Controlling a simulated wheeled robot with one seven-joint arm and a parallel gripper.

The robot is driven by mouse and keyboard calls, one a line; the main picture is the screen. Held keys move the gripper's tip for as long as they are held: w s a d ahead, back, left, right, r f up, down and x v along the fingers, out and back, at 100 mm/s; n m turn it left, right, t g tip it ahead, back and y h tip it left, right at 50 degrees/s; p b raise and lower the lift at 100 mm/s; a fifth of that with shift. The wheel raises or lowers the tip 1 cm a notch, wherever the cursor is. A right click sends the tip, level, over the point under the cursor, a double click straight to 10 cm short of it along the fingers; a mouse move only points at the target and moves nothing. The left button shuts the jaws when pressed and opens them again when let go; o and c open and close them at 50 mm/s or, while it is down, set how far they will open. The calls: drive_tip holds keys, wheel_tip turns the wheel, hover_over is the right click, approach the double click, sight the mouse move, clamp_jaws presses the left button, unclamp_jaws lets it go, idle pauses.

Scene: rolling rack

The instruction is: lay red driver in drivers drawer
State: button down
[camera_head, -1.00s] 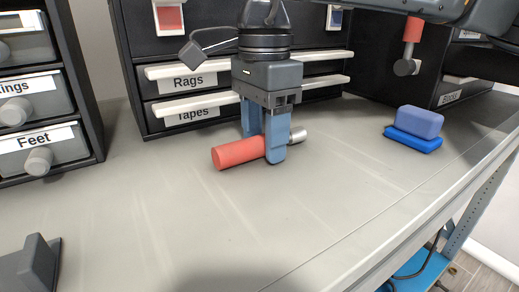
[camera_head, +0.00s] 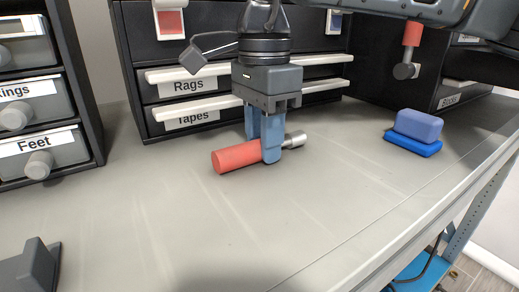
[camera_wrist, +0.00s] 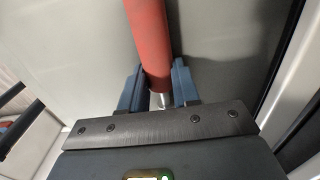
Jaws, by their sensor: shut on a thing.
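The red driver (camera_head: 238,157) has a thick red cylindrical handle and a short silver tip (camera_head: 294,140). It lies roughly level at the grey worktop, with its handle to the left. My gripper (camera_head: 262,155) points down with its two blue fingers around the driver. In the wrist view, the red handle (camera_wrist: 150,40) runs between the fingers (camera_wrist: 158,88), and a bit of metal shaft shows below it. I cannot tell whether the driver touches the worktop. No drawer with a drivers label can be read in these views.
Drawers marked Rags (camera_head: 188,87) and Tapes (camera_head: 193,117) are behind my gripper. A Feet drawer (camera_head: 40,150) is at left. A blue two-part block (camera_head: 417,125) lies at right. A red-and-grey piece (camera_head: 411,45) shows at top right.

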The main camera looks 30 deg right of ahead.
drive_tip(key=shift+r, duration=0.15)
drive_tip(key=shift+r+p, duration=1.35)
drive_tip(key=shift+r, duration=1.5)
